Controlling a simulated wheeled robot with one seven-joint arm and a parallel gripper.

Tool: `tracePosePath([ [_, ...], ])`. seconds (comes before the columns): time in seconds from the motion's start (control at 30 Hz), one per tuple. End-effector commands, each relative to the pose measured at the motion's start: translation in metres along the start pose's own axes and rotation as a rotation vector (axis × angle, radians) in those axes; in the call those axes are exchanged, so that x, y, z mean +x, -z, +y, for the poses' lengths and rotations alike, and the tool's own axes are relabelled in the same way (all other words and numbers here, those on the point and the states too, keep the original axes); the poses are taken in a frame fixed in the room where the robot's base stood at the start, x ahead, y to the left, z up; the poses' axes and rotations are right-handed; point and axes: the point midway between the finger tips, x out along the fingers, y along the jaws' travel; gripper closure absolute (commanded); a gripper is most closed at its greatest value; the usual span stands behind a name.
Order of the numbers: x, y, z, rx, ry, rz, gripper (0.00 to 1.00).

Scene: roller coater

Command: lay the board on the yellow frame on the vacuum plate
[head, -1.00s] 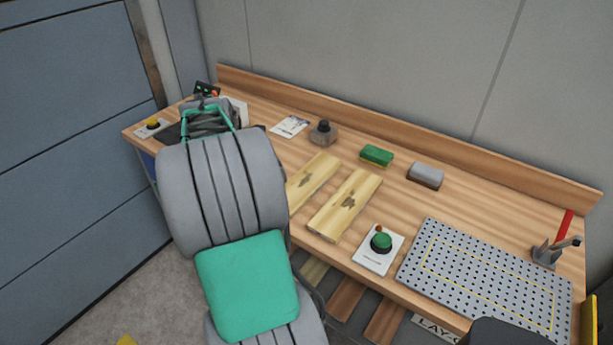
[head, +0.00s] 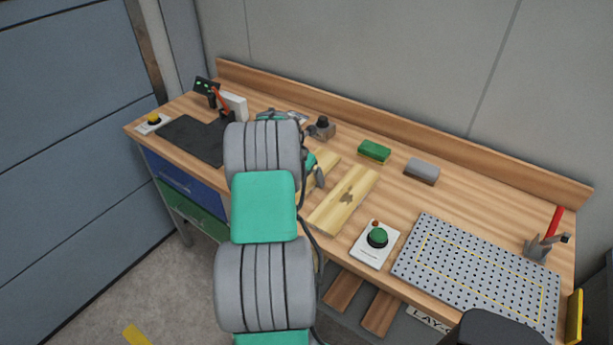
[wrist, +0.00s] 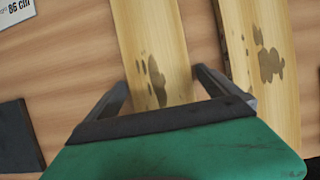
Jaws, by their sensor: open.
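Two pale wooden boards with dark stains lie side by side on the bench. The left board (head: 322,166) is partly hidden by my arm in the head view. In the wrist view the left board (wrist: 152,45) runs between my open fingers. The right board (head: 343,199) lies clear of my gripper; it also shows in the wrist view (wrist: 262,60). My gripper (wrist: 165,85) is open and over the left board, with one finger on either side; I cannot tell its height. The grey perforated vacuum plate (head: 473,302) with its thin yellow frame (head: 485,254) is empty at the right.
A green button box (head: 376,244) stands between the boards and the plate. A green sponge block (head: 374,151), a grey block (head: 421,171) and a dark-knobbed item (head: 322,129) stand behind the boards. A red-handled clamp (head: 537,248) stands at the plate's back right corner.

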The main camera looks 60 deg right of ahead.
Motion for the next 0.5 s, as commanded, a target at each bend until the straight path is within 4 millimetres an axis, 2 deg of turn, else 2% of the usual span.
tracePosePath([
  [0.07, 0.0001, 0.0004, 0.0001, 0.0, 0.0, 0.0, 0.02],
  [0.5, -0.0006, 0.0004, 0.0004, 0.0, 0.0, 0.0, 0.38],
])
